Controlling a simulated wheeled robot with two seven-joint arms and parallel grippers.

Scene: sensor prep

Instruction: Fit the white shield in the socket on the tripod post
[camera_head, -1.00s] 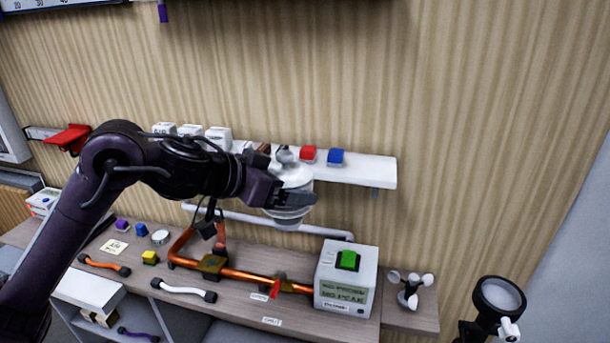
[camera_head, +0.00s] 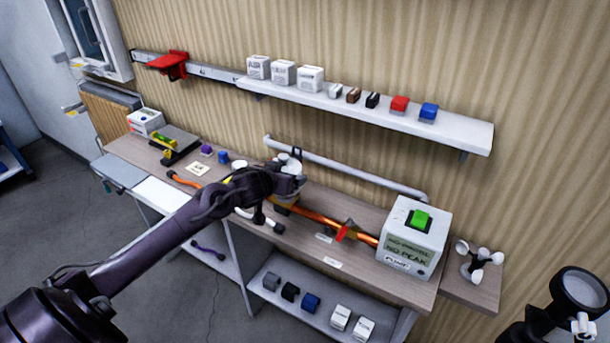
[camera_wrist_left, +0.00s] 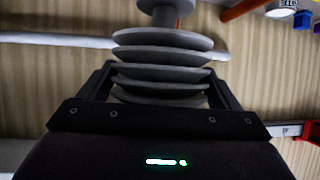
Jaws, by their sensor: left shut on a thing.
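My left gripper (camera_head: 290,187) is out over the workbench, below the wall shelf. It is shut on the white shield (camera_head: 284,166), a stack of round plates mostly hidden by the gripper in the head view. In the left wrist view the shield (camera_wrist_left: 162,65) shows as several stacked grey-white discs with a narrower stem at the top of the picture, between the dark fingers. My right gripper is not in view.
The workbench holds an orange pipe (camera_head: 318,217), a white box with a green button (camera_head: 414,238) and small parts. A wall shelf (camera_head: 455,131) with small blocks and a white rail (camera_head: 350,174) lie behind. A cup anemometer (camera_head: 478,260) and a black round-headed device (camera_head: 583,296) stand at right.

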